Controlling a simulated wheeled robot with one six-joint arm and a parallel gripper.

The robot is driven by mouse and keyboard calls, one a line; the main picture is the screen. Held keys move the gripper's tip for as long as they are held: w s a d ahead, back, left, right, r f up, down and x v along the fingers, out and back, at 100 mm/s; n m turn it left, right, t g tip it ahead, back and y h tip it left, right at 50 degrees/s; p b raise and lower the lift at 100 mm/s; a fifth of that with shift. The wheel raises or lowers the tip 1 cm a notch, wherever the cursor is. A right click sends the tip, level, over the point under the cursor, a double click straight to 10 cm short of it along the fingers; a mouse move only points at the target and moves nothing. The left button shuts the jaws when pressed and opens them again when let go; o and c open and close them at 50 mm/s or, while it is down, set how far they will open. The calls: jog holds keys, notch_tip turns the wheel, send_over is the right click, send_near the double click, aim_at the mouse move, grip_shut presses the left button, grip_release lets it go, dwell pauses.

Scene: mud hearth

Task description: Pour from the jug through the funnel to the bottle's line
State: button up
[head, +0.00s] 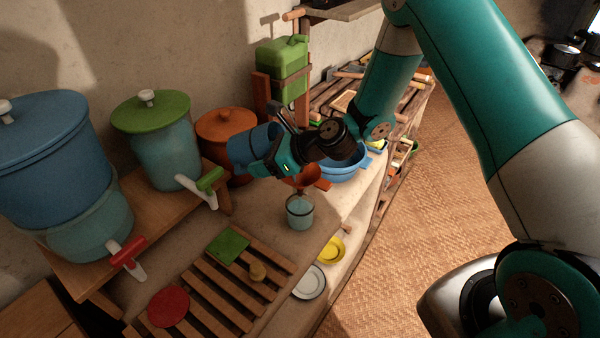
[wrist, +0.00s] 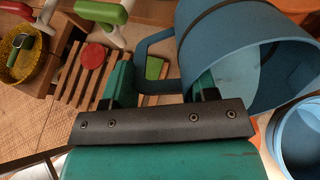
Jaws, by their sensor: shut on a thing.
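A blue jug (head: 247,146) is held by my gripper (head: 272,163) above the counter. In the wrist view the jug (wrist: 255,55) is tilted, with its mouth towards the camera, and its handle (wrist: 145,60) runs down between my fingers. A paler area shows inside; I cannot tell whether it is liquid. An orange-red funnel (head: 303,176) shows just below and right of my gripper, partly hidden by it.
Large lidded water containers (head: 52,140) with taps stand on a wooden shelf at left. An orange lidded pot (head: 224,130) stands behind the jug. A blue basin (head: 343,172) is right of the funnel. A slatted rack (head: 215,290) lies in front, with a white plate (head: 310,282) beside it.

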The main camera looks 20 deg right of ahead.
jog(key=shift+s+d+f+t+y+b, duration=0.2)
jog(key=shift+y+b, duration=0.25)
jog(key=shift+b, duration=1.3)
jog(key=shift+w+d+f+t+y+b, duration=0.1)
jog(key=shift+f+t+y+b, duration=0.25)
jog(key=shift+b, duration=1.35)
